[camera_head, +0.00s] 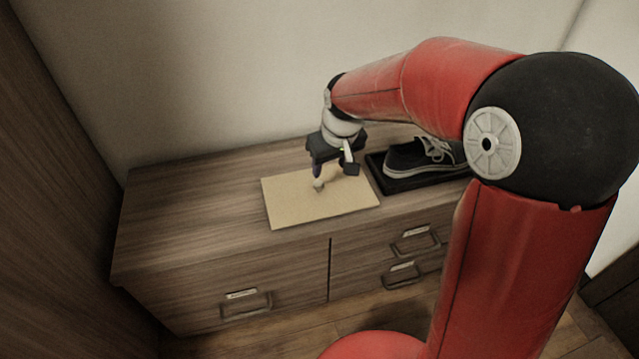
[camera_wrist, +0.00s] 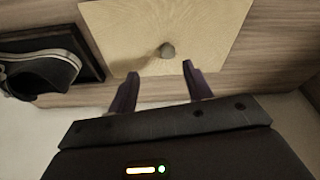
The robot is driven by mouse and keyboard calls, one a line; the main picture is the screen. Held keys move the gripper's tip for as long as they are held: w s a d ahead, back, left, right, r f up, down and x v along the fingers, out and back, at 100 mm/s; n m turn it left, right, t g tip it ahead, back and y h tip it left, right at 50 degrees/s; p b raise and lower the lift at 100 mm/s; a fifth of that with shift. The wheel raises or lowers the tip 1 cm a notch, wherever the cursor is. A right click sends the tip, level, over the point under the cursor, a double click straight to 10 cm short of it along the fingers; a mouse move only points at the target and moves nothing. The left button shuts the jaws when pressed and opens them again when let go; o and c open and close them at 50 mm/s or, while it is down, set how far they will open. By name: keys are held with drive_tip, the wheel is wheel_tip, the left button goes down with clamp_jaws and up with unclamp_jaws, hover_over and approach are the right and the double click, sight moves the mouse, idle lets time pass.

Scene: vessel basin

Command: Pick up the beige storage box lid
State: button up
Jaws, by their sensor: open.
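The beige storage box lid (camera_head: 300,205) lies flat on top of the wooden cabinet, left of the shoe. It also shows in the wrist view (camera_wrist: 208,30), with a small grey knob (camera_wrist: 167,50) standing on it. In the head view my gripper (camera_head: 333,184) is over the lid, close to the knob (camera_head: 318,184), and partly hides that area. In the wrist view my gripper (camera_wrist: 159,82) is open and empty, its two dark fingers pointing toward the lid with the knob ahead of the gap between them. I cannot tell the exact height of the fingertips above the lid.
A dark shoe (camera_head: 415,158) sits in a black tray (camera_head: 400,186) just right of the lid. The cabinet top (camera_head: 190,215) is clear to the left. A wall (camera_head: 200,80) stands behind the cabinet, and drawer handles (camera_head: 247,306) stick out at its front.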

sight(318, 183)
drive_tip(key=x, duration=0.3)
drive_tip(key=a+x, duration=0.1)
drive_tip(key=x, duration=0.4)
drive_tip(key=shift+w+a+f, duration=0.2)
drive_tip(key=shift+a+f, duration=0.05)
drive_tip(key=shift+a, duration=0.1)
drive_tip(key=shift+c, duration=0.2)
clamp_jaws()
drive_tip(key=shift+r, duration=0.15)
